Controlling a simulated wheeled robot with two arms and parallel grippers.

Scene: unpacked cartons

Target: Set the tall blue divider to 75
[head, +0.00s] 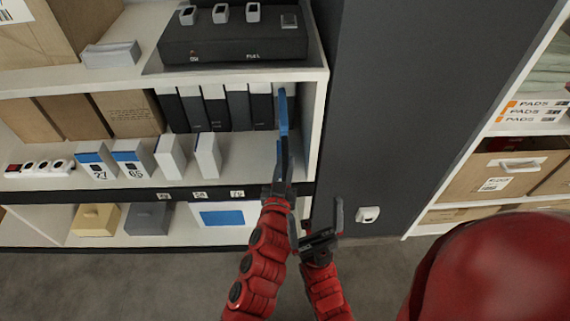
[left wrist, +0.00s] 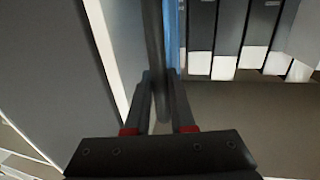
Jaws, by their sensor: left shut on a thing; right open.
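The tall blue divider (head: 283,108) stands upright near the right end of the middle shelf, close to the shelf's right side wall. My left gripper (head: 283,166) is shut on it from the front, low on its near edge. In the left wrist view the divider shows as a blue strip (left wrist: 173,35) beside a grey edge running between the fingers of my left gripper (left wrist: 162,100). Its lower part is hidden by the gripper in the head view. My right gripper (head: 322,237) is open and empty, lower and to the right, in front of the dark wall.
Dark binders (head: 213,108) stand left of the divider. White-and-blue numbered blocks (head: 97,162) and plain white blocks (head: 207,156) stand along the shelf front. Small labels (head: 200,195) sit on the dark shelf edge, too small to read. The white side wall (head: 314,120) is close on the right.

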